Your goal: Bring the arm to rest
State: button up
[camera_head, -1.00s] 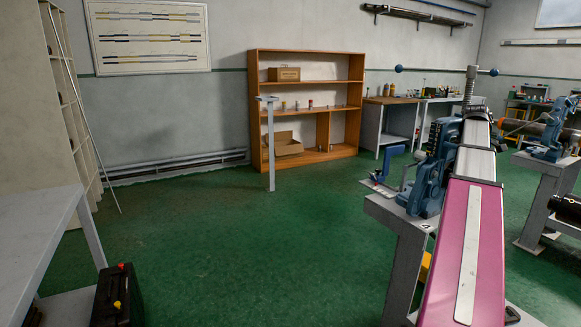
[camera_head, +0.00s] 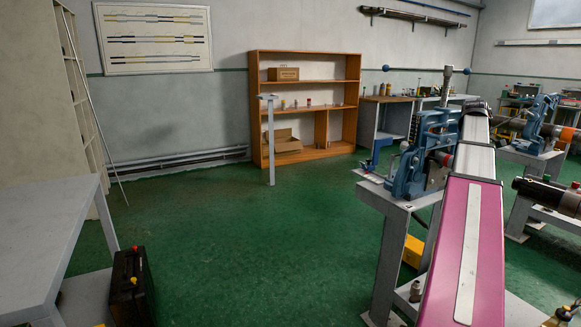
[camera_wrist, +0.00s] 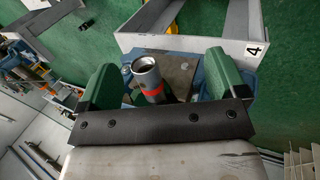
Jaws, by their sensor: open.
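My gripper (camera_wrist: 162,72) is open in the wrist view, its two green fingers wide apart with nothing held. A grey metal pipe (camera_wrist: 147,75) with a red band shows in the gap between the fingers, touching neither as far as I can see. It sits at a blue vise beyond the gripper, which the fingers partly hide. In the head view my arm stretches forward on the right, and its far end hides the gripper. A blue pipe vise (camera_head: 413,166) stands on a grey stand (camera_head: 393,205) just left of my arm, with a red-banded pipe end (camera_head: 442,158) in it.
Another blue vise (camera_head: 541,122) holds a pipe at the right. A black case (camera_head: 130,287) stands by a grey table (camera_head: 55,225) at the left. A thin grey post (camera_head: 270,140) stands before a wooden shelf (camera_head: 258,105). The green floor between is clear.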

jog(key=s+a+f+m+y, duration=0.2)
jog(key=s+a+f, duration=0.1)
jog(key=a+f, duration=2.45)
jog(key=s+a+f+m+g+y, duration=0.1)
jog(key=s+a+f, duration=0.6)
jog(key=a, duration=0.3)
jog(key=s+a+f+m+g+y, duration=0.1)
jog(key=s+a+f+m, duration=0.1)
jog(key=s+a+f, duration=0.5)
jog(key=a+f, duration=0.2)
jog(key=a, duration=0.2)
jog(key=shift+s, duration=0.4)
jog(key=shift+a+f, duration=0.1)
